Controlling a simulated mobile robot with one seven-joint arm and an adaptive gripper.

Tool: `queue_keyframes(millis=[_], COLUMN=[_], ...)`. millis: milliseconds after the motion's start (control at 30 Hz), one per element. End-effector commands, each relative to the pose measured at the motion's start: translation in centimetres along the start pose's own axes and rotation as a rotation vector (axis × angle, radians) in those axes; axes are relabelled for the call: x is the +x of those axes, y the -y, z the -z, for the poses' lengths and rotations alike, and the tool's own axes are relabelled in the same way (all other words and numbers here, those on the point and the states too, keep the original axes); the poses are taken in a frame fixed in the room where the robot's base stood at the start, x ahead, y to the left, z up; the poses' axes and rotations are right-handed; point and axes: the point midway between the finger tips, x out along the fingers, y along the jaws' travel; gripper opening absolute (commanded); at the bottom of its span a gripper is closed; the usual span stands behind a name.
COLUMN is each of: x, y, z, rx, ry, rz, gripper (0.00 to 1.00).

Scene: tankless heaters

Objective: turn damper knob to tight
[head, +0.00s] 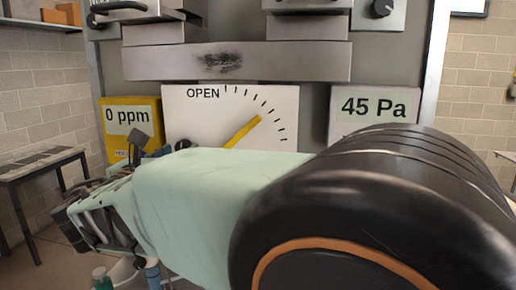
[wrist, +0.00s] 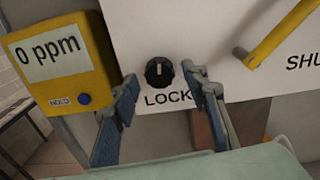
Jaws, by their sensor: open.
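A black round knob (wrist: 159,72) with a white pointer mark sits on the white damper panel (wrist: 185,25), above the word LOCK. The mark points roughly up. My gripper (wrist: 160,82) is open, with its blue-padded fingers on either side of the knob. I cannot tell whether either finger touches it. In the head view, my gripper (head: 160,143) is at the lower left of the panel (head: 185,105), and my arm hides the knob. The yellow damper lever (head: 243,131) slants up to the right across a tick scale marked OPEN. Its end also shows in the wrist view (wrist: 277,37).
A yellow meter (wrist: 57,75) reading 0 ppm is close left of my gripper. A grey gauge (head: 374,107) reading 45 Pa is right of the panel. A grey duct bar (head: 290,62) runs above it. A table (head: 40,163) stands at the left.

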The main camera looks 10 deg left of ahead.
Motion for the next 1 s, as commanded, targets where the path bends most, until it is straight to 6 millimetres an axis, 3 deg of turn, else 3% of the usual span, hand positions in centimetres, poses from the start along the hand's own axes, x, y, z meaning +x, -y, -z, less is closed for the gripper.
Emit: queue_keyframes(millis=[233,633,1000], x=[0.09,0.06,0.05], y=[0.00,0.00,-0.06], z=[0.00,0.00,0.34], rx=[0.000,0.000,0.075], ry=[0.000,0.000,0.004], rz=[0.000,0.000,0.000], gripper=[0.42,0.00,0.00])
